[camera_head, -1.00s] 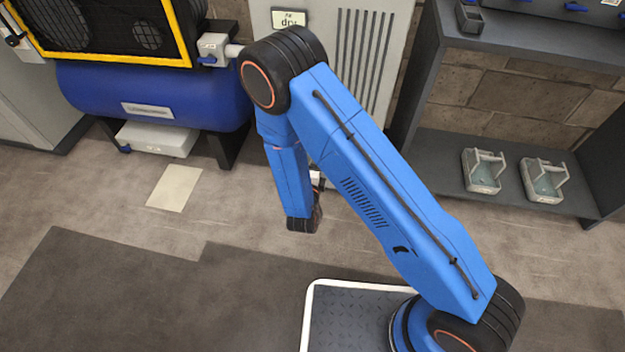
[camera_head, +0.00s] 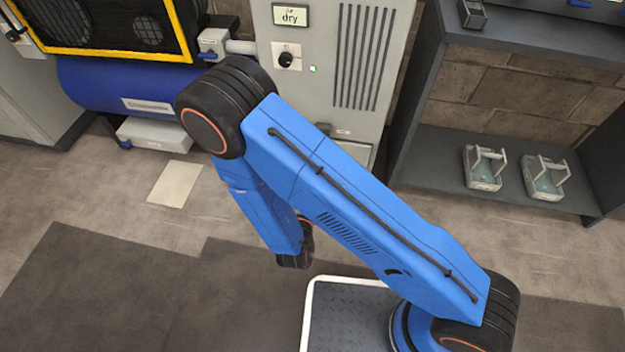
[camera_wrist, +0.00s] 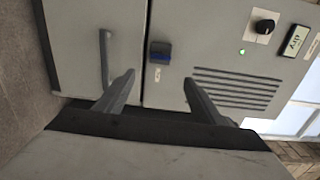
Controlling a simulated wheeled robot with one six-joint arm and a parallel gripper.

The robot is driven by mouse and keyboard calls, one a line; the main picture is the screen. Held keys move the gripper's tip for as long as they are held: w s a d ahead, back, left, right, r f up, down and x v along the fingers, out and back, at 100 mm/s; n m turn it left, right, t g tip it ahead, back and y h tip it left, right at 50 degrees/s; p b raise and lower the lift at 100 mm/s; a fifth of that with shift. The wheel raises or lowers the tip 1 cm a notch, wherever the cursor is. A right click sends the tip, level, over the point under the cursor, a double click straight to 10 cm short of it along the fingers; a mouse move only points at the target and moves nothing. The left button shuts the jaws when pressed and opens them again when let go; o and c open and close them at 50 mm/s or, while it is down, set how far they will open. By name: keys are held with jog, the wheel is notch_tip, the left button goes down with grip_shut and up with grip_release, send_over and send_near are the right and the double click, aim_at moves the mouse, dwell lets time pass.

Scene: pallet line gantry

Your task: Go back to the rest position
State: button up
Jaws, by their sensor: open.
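My gripper (camera_wrist: 158,92) shows in the wrist view as two dark grey fingers standing well apart, with nothing between them. It faces a light grey cabinet (camera_wrist: 205,45), which appears turned sideways, and I cannot tell the exact distance. In the head view my blue arm is folded over the base, its forearm pointing down, and the gripper itself is hidden behind the arm.
The grey cabinet (camera_head: 330,90) with a "dry" display (camera_head: 291,16), a black knob (camera_head: 288,60) and a green light stands behind the arm. A blue tank (camera_head: 100,90) is at left. A dark shelf (camera_head: 500,140) at right holds two small trays (camera_head: 484,168). Floor at front left is clear.

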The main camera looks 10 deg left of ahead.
dwell(0.6)
jog(key=w+d+r+n+g+y, duration=0.2)
jog(key=w+r+g, duration=0.4)
jog(key=w+r, duration=0.3)
jog(key=d+r+n+g+y, duration=0.3)
jog(key=d+r+n, duration=0.4)
jog(key=r, duration=0.7)
jog(key=s+d+r+n+g, duration=0.2)
jog(key=s+d+r+n, duration=0.4)
jog(key=s+d+r, duration=0.55)
jog(key=s+d+r+n+g+h, duration=0.1)
jog(key=s+d+n+g+h, duration=0.1)
jog(key=s+d, duration=1.3)
jog(key=shift+s+d+r+n+h, duration=0.15)
jog(key=shift+s+n+h, duration=0.6)
jog(key=shift+n, duration=0.35)
